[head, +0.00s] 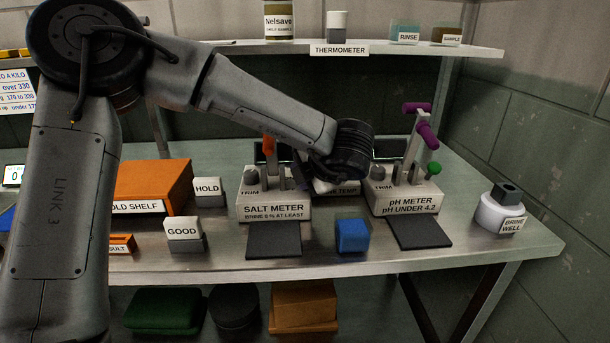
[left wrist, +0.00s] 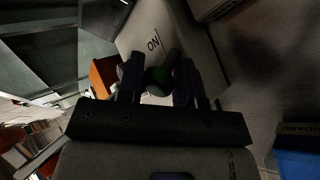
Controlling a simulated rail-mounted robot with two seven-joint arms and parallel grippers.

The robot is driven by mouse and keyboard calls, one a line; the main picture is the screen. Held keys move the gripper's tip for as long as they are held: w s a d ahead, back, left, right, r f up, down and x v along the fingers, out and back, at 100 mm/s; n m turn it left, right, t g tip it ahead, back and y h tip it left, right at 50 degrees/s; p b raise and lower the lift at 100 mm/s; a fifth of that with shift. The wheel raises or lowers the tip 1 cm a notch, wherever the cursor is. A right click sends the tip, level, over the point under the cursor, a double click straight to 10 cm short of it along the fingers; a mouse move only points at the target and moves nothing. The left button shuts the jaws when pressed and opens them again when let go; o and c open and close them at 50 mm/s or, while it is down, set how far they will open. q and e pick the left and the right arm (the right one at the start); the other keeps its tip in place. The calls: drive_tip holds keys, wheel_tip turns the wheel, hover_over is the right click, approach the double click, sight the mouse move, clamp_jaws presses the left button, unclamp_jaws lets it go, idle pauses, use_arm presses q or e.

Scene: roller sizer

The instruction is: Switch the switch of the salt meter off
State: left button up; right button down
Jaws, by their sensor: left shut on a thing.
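The salt meter (head: 273,208) is a pale box on the bench with an orange-handled lever (head: 268,147) and a trim knob (head: 251,178) on top. My left gripper (head: 300,168) reaches down at the right side of its top and hides that part in the head view. In the left wrist view, my left gripper's two dark fingers (left wrist: 159,75) are closed around the dark green knob of the switch (left wrist: 158,82). The word ON is printed on the pale casing (left wrist: 153,44) just beyond the knob. My right gripper is in neither view.
The pH meter (head: 405,200) with a purple handle and green knob stands to the right. A blue block (head: 352,236) lies in front between the meters. GOOD (head: 183,229) and HOLD (head: 208,187) blocks stand left. The brine well (head: 500,213) is far right.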

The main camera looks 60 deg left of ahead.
use_arm(q)
drive_tip(key=o, duration=0.7)
drive_tip(key=shift+a, duration=0.1)
drive_tip(key=shift+o, duration=1.1)
drive_tip(key=shift+a, duration=0.1)
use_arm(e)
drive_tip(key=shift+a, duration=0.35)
use_arm(q)
drive_tip(key=shift+f, duration=0.2)
